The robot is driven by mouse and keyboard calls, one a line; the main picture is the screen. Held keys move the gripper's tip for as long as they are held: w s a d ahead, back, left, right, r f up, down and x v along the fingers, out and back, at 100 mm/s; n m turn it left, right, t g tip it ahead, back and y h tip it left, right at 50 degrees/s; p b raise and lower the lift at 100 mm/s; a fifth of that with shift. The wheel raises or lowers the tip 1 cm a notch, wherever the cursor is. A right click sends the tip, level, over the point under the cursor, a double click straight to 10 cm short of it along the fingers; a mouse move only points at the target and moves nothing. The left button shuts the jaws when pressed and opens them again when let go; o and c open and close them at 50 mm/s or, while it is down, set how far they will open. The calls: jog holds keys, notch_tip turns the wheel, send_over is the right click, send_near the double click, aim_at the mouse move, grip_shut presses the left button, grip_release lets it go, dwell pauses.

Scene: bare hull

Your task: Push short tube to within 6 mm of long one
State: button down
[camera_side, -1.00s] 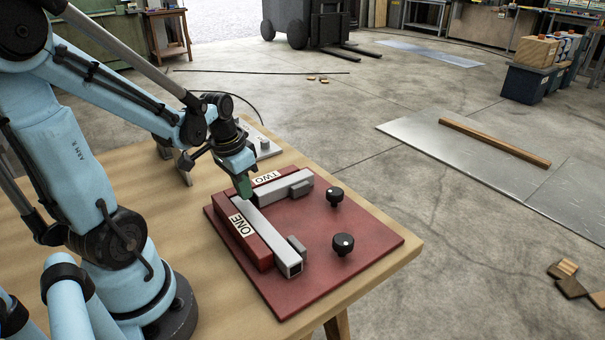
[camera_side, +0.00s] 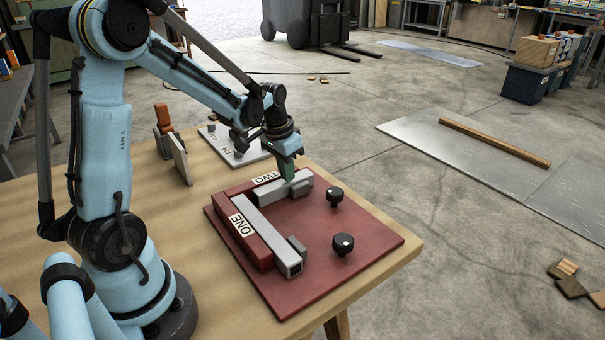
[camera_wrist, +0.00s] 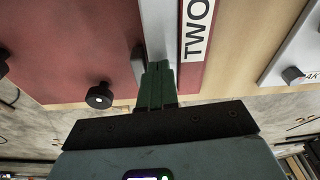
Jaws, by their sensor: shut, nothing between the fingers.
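The long grey square tube (camera_side: 264,233) lies along the red fence marked ONE (camera_side: 243,232) on the red board. The short grey tube (camera_side: 272,197) lies along the fence marked TWO, roughly at right angles, its near-left end close to the long tube's far end. Any gap there is too small to judge. My gripper (camera_side: 289,178), with green fingers, is shut and empty, over the short tube's right-hand part. In the wrist view the shut fingers (camera_wrist: 157,85) cover part of the short tube (camera_wrist: 157,25) near its outer end. Whether they touch it cannot be told.
Small grey blocks (camera_side: 298,247) stand beside the tubes' inner sides. Two black knobs (camera_side: 343,244) rise from the right of the red board (camera_side: 340,270). A light plate (camera_side: 222,146) and an upright grey panel (camera_side: 180,158) are behind. The board's middle is clear.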

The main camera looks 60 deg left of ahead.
jog(key=shift+f, duration=0.45)
